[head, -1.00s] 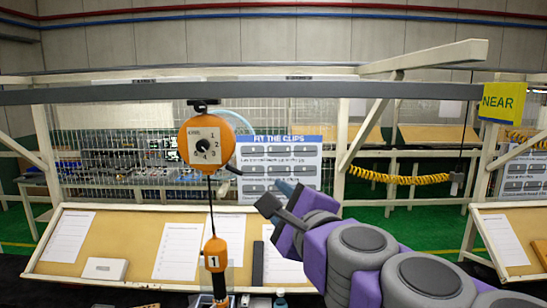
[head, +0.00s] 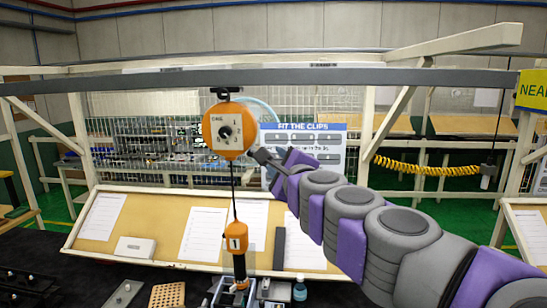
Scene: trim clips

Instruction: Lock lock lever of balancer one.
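Balancer one (head: 228,147), a round orange housing with a white numbered dial face, hangs from the dark overhead rail. Its cable runs down to an orange block marked 1 (head: 236,238). My gripper (head: 260,154) is at the housing's lower right edge, where the dark lock lever was visible earlier. The gripper's dark tip overlaps this spot, so I cannot separate the lever from the fingers or tell whether they touch. The finger gap is too small to make out.
The dark rail (head: 330,77) spans the view above my arm. A tilted board (head: 168,218) with paper sheets stands behind. A blue-headed clip sign (head: 310,127) hangs behind the gripper. A small bottle (head: 300,289) and a perforated block (head: 167,295) sit below.

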